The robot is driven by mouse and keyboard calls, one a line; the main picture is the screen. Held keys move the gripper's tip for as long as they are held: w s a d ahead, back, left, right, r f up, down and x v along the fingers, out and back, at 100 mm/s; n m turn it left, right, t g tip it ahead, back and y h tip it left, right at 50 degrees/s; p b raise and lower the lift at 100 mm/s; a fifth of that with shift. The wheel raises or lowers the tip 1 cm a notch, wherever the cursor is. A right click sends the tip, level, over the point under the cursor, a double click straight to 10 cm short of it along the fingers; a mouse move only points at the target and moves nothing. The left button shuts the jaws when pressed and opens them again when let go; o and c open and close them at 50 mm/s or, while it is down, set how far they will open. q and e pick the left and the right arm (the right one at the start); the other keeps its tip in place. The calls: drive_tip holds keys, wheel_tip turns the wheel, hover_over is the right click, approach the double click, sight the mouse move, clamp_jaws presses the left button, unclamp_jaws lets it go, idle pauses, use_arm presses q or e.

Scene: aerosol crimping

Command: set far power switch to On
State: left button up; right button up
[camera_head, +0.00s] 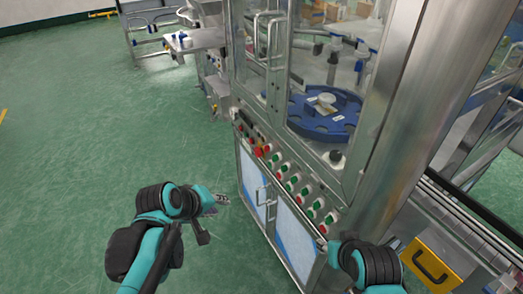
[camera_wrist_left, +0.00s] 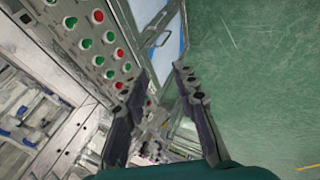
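The control panel (camera_head: 285,175) runs along the front of the machine, with rows of green and red buttons. At its far end are small dark controls (camera_head: 244,131) and a red and yellow control (camera_head: 259,150). The far power switch is too small to single out, and its setting cannot be read. My left gripper (camera_head: 216,201) is in front of the cabinet, apart from the panel. In the left wrist view its two fingers (camera_wrist_left: 161,74) are spread with nothing between them. My right arm is at the lower right; its fingers cannot be made out clearly.
Cabinet doors (camera_head: 254,184) with metal handles lie below the panel. Above it, glass encloses a blue turntable (camera_head: 325,114). A steel side table (camera_head: 188,40) stands at the back. A yellow box (camera_head: 430,264) is at the lower right. The green floor (camera_head: 75,130) is clear on the left.

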use_arm(q)
drive_tip(key=w+d+n+h, duration=0.35)
drive_tip(key=w+n, duration=0.25)
drive_tip(key=w, duration=0.5)
drive_tip(key=n+t+h+p, duration=0.15)
drive_tip(key=n+h, duration=0.45)
drive_tip(key=n, duration=0.6)
approach(266, 149)
wheel_tip(266, 149, up, 3)
drive_tip(key=s, duration=0.2)
wheel_tip(266, 149, down, 6)
drive_tip(key=w+n+h, duration=0.3)
drive_tip(key=n, duration=0.2)
drive_tip(key=b+x, duration=0.1)
drive_tip(key=x, duration=0.6)
drive_tip(key=shift+w+r+t, duration=0.15)
drive_tip(key=shift+r+t, duration=0.05)
drive_tip(key=shift+t, duration=0.15)
clamp_jaws()
